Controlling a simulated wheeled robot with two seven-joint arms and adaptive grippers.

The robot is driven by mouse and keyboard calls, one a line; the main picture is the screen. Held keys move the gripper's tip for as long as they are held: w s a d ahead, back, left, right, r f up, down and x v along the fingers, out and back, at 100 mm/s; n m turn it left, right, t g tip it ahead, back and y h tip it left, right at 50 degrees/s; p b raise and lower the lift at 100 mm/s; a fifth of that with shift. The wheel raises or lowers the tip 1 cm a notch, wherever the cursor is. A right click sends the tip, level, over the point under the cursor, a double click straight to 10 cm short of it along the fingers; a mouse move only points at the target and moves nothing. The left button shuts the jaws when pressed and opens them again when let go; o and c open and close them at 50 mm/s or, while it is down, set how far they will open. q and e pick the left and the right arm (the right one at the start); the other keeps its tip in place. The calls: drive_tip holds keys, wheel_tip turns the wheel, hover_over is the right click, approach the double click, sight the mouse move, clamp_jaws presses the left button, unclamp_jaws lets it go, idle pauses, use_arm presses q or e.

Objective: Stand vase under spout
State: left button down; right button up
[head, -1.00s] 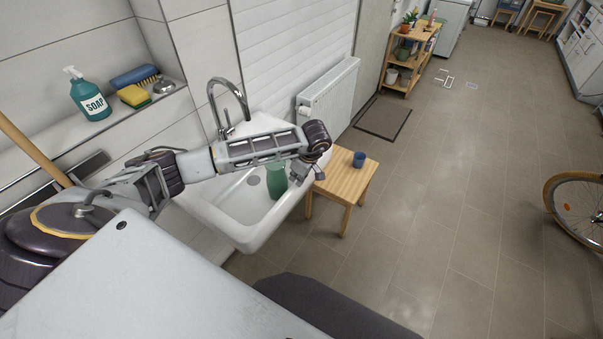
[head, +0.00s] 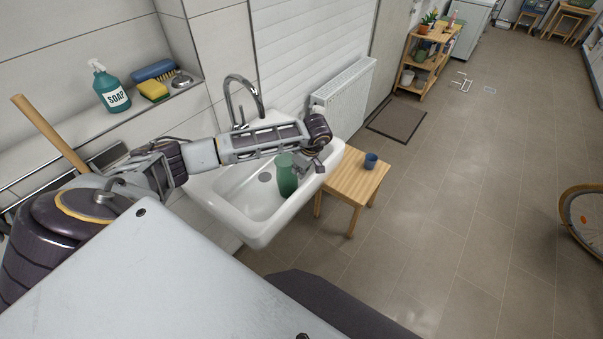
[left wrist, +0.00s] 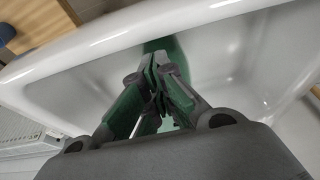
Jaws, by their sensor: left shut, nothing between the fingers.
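The green vase (head: 287,180) stands inside the white sink, a little right of the drain; my forearm crosses just above it. In the left wrist view the vase (left wrist: 180,50) shows just beyond the fingertips, partly hidden by them. My left gripper (head: 305,170) is at the vase's right side in the head view. Its fingers (left wrist: 160,75) are shut with nothing between them; I cannot tell whether they touch the vase. The chrome faucet with its curved spout (head: 240,82) rises at the sink's back, to the left of the vase. My right gripper is not in view.
The sink's rim (head: 262,240) surrounds the vase. A wooden stool (head: 352,182) with a blue cup (head: 371,160) stands to the right. A soap bottle (head: 110,88), brush and sponge sit on the left ledge. A radiator (head: 345,95) hangs behind. The floor on the right is mostly clear.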

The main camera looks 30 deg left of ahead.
sight(279, 164)
use_arm(q)
drive_tip(key=a+b, duration=0.1)
drive_tip(key=a, duration=0.1)
drive_tip(key=a+b, duration=0.1)
drive_tip(key=a, duration=0.2)
drive_tip(key=a+b, duration=0.1)
drive_tip(key=a, duration=0.1)
drive_tip(key=shift+w+a+f, duration=0.15)
drive_tip(key=shift+w+a, duration=0.1)
drive_tip(key=shift+a, duration=0.15)
drive_tip(key=shift+w+a, duration=0.1)
drive_tip(key=shift+a, duration=0.65)
drive_tip(key=shift+d, duration=0.15)
